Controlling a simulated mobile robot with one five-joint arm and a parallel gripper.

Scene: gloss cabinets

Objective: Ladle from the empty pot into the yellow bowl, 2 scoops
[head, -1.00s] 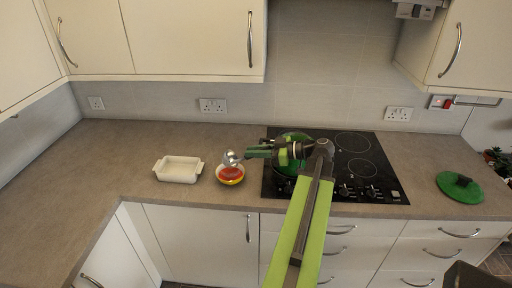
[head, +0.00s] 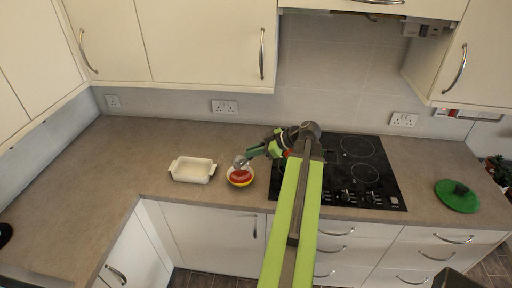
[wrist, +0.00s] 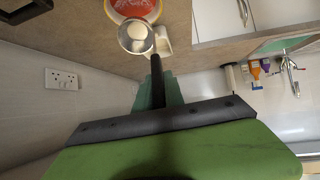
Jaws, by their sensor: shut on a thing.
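The yellow bowl (head: 240,182) sits on the counter just left of the hob, with a red inside. It also shows at the top of the wrist view (wrist: 112,14), where pale lettering marks the red. My gripper (head: 264,149) is shut on the dark handle of a metal ladle (wrist: 157,82). The ladle's round head (head: 239,161) is at the bowl's back edge in the head view, and overlaps its rim in the wrist view. A pale round patch shows in the ladle head; I cannot tell whether it is contents or reflection. The pot is hidden behind my arm.
A white rectangular dish (head: 192,170) stands left of the bowl. The black hob (head: 366,172) is to the right, and a green lid (head: 457,196) lies on the counter beyond it. Wall cabinets (head: 205,40) hang above.

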